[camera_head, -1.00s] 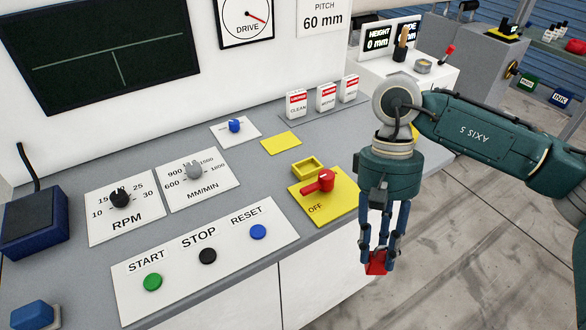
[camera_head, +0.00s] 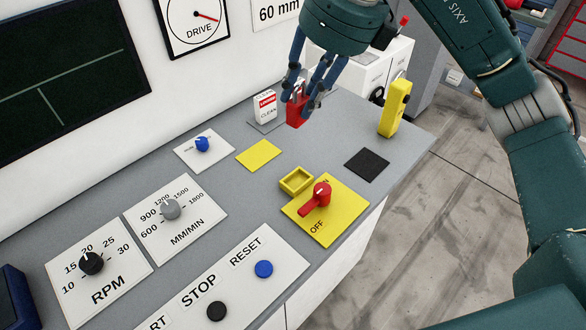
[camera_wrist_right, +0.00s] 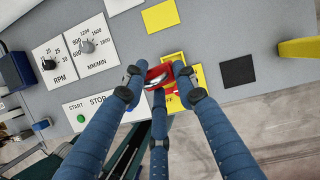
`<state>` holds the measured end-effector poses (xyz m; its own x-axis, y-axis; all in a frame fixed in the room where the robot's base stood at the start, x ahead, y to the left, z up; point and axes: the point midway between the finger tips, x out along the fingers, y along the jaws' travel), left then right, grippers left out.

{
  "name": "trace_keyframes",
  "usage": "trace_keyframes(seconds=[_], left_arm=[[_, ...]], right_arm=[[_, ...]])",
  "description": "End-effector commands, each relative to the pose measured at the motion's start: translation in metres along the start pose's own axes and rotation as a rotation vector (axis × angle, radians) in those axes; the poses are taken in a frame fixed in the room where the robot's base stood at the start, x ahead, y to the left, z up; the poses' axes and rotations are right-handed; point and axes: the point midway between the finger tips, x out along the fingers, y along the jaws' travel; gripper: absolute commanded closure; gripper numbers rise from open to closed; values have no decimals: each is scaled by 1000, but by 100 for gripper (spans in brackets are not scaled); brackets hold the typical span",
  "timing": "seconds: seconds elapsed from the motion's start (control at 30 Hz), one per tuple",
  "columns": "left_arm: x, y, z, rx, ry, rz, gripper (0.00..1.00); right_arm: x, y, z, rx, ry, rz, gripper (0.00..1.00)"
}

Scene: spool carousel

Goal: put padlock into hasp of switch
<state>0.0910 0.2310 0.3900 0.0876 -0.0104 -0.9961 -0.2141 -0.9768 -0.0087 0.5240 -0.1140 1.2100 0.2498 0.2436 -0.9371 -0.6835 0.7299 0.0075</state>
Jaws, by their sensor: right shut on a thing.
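My right gripper (camera_head: 305,92) is shut on the red padlock (camera_head: 297,111), whose metal shackle shows between the fingers. In the head view it appears in front of the tags at the back of the bench. In the right wrist view the padlock (camera_wrist_right: 157,72) is between the fingertips and covers part of the yellow switch plate. The switch has a red handle (camera_head: 317,195) on a yellow plate (camera_head: 331,225) marked OFF. A small yellow open-topped box (camera_head: 296,180) sits at the plate's back edge. I cannot make out a separate hasp. My left gripper is not in view.
A yellow upright block (camera_head: 395,108) and a black square (camera_head: 367,165) are on the bench's right side. A flat yellow square (camera_head: 258,155), a blue knob (camera_head: 202,144) and a white CLEAN tag (camera_head: 265,106) are further back. The bench's front edge is beside the switch.

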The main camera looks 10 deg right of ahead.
Motion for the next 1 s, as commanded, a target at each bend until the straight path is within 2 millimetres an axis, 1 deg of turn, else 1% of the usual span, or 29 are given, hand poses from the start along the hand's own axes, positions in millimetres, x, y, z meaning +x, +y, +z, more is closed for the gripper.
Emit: trace_keyframes(seconds=[0.03,0.1,0.17,0.23,0.37,0.6,0.7,0.83,1.0], left_arm=[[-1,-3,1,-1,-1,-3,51],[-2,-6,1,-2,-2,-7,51],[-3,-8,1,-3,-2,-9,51],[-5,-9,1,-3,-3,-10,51],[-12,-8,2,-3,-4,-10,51],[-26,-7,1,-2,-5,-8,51],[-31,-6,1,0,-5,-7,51],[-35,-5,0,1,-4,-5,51],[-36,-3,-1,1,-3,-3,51]], right_arm=[[-5,0,4,41,-1,-17,100],[-8,0,7,88,1,-32,100],[-5,-1,7,111,4,-40,100],[4,-1,3,123,7,-42,100],[34,-2,-10,124,11,-41,100],[94,-2,-33,123,10,-40,100],[116,-1,-40,122,9,-39,100],[134,-2,-47,122,7,-41,100],[145,-2,-50,121,5,-42,100]])
